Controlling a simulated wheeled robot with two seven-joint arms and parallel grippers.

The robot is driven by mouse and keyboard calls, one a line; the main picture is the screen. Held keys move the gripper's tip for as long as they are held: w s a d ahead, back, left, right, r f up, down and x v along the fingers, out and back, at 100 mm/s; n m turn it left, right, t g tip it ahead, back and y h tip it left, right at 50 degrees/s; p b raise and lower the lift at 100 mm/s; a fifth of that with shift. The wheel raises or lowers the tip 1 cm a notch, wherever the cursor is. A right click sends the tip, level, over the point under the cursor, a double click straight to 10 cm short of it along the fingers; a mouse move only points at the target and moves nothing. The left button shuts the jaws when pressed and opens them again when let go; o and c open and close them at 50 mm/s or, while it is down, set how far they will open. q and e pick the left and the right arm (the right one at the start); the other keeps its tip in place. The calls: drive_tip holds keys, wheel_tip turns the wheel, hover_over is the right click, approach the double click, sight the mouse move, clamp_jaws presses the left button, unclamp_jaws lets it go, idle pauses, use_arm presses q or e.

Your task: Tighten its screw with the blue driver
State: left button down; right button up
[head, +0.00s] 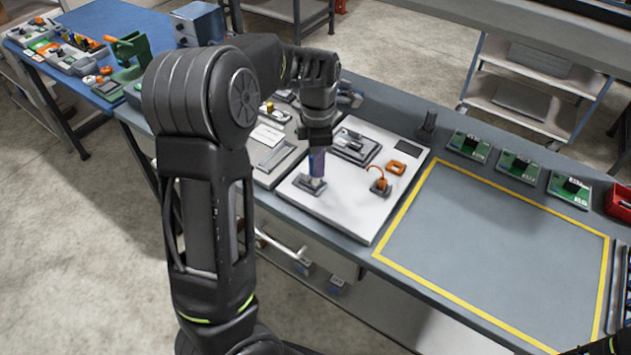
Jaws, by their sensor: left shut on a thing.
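My left gripper (318,146) points down over the white board and is shut on the blue driver (316,164). The driver stands about upright, its lower end at a small dark grey block (309,185) near the board's left corner. The screw itself is hidden or too small to see, and I cannot tell whether the tip touches it. The white board (345,215) lies on the bench. Of my right arm only a dark piece shows in the bottom right corner; its gripper is out of view.
An orange part with a cable (380,185) and an orange frame (396,168) sit right of the driver. A grey fixture (354,147) is behind it. Several green boards (518,165) line the bench's back edge. The yellow-outlined area (490,250) is clear.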

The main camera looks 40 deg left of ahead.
use_arm(q)
drive_tip(key=shift+m, duration=0.9)
drive_tip(key=m, duration=0.4)
drive_tip(key=shift+s, duration=0.15)
drive_tip(key=m, duration=0.3)
drive_tip(key=shift+d, duration=0.1)
drive_tip(key=m, duration=0.3)
drive_tip(key=shift+s, duration=0.15)
drive_tip(key=m, duration=0.4)
drive_tip(key=shift+s, duration=0.1)
